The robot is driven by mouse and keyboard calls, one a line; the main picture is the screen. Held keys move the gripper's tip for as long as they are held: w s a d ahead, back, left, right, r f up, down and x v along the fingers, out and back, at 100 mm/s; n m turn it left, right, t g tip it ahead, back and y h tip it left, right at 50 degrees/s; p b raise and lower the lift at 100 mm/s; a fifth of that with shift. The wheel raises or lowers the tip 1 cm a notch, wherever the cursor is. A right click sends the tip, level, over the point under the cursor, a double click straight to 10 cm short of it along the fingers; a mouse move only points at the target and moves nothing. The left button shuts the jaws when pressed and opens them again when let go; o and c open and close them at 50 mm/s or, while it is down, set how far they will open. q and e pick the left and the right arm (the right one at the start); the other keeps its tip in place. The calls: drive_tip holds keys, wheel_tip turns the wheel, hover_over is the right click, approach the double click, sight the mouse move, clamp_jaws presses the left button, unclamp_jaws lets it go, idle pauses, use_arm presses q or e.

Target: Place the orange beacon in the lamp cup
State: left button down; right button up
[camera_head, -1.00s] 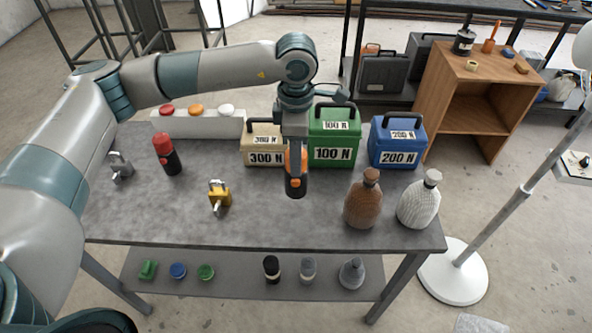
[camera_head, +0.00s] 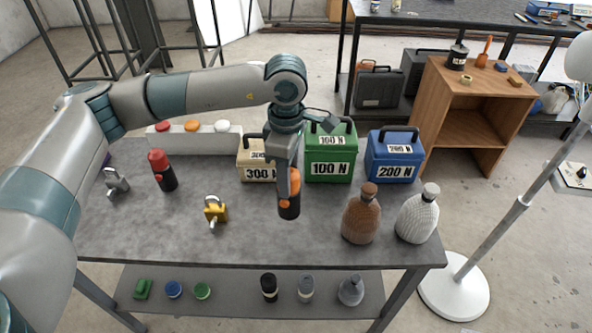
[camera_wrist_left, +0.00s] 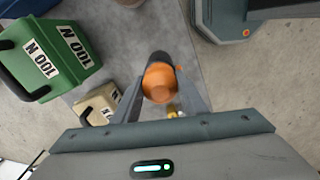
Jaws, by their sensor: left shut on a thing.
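The orange beacon (camera_head: 289,185), with an orange top and a dark base, is in my left gripper (camera_head: 287,180). That gripper is shut on it and holds it upright-looking over the table, in front of the cases. The left wrist view shows the beacon's orange end (camera_wrist_left: 160,82) between the two fingers of the left gripper (camera_wrist_left: 160,98). Whether its base touches the table I cannot tell. I cannot identify the lamp cup with certainty; a floor lamp (camera_head: 515,210) stands at the right with a small white tray (camera_head: 578,174). My right gripper is not in view.
Behind the gripper stand a beige case (camera_head: 256,173), a green case (camera_head: 330,150) and a blue case (camera_head: 394,155). A brown bottle (camera_head: 361,215) and a white bottle (camera_head: 418,218) stand at right. A red beacon (camera_head: 162,172) and yellow padlock (camera_head: 215,211) are at left.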

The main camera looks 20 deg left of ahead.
use_arm(q)
drive_tip(key=s+a+f+m+b, duration=0.1)
drive_tip(key=s+f+m+b, duration=0.1)
drive_tip(key=s+m, duration=0.3)
drive_tip(key=s+a+f+m+b, duration=0.2)
drive_tip(key=s+m, duration=0.3)
drive_tip(key=m, duration=0.8)
drive_tip(key=shift+a+f+b, duration=0.2)
drive_tip(key=shift+f+b, duration=0.25)
drive_tip(key=shift+f, duration=0.35)
